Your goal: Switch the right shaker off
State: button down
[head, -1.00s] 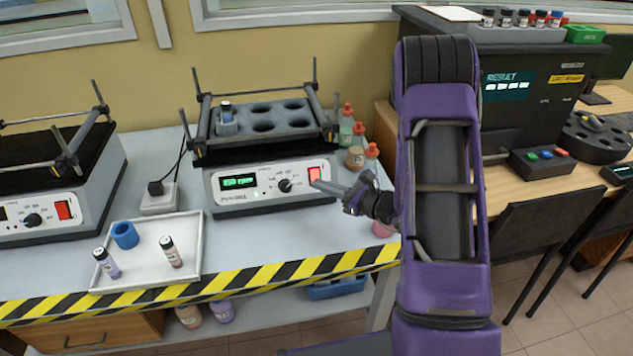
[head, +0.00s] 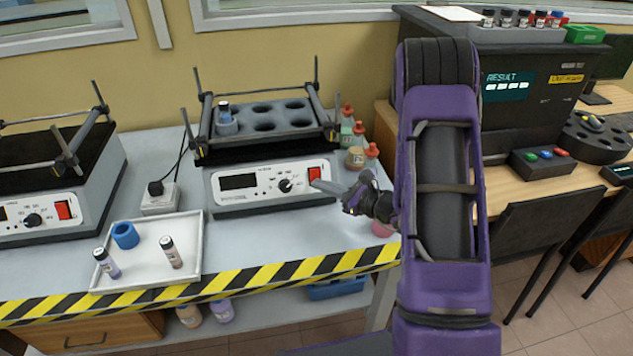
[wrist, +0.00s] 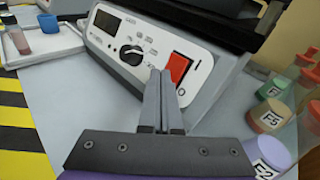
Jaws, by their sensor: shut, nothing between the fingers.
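The right shaker (head: 270,190) stands on the grey bench, a white-fronted box with a rack on top holding one dark-capped vial (head: 224,112). Its display (head: 238,182) is dark. Its red rocker switch (head: 314,174) is at the right of the front panel; it also shows in the wrist view (wrist: 179,69), beside the black knob (wrist: 131,54). My gripper (head: 318,184) is shut and empty, its fingertips at the lower part of the switch. In the wrist view the closed fingers (wrist: 160,75) reach the switch's lower edge; I cannot tell whether they touch.
A second shaker (head: 60,190) stands at the left. A white tray (head: 190,262) holds two vials and a blue cup. Several capped bottles (wrist: 268,116) stand close to the right of the shaker. The bench edge has a yellow-black stripe (head: 230,283).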

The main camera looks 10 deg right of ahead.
jog(key=shift+s+r, duration=0.4)
jog(key=shift+s, duration=0.15)
jog(key=shift+s+r+p, duration=0.5)
jog(key=shift+s+r, duration=0.25)
jog(key=shift+s, duration=0.3)
jog(key=shift+s+r+p, duration=0.45)
jog(key=shift+s+r, duration=0.25)
jog(key=shift+s, duration=0.3)
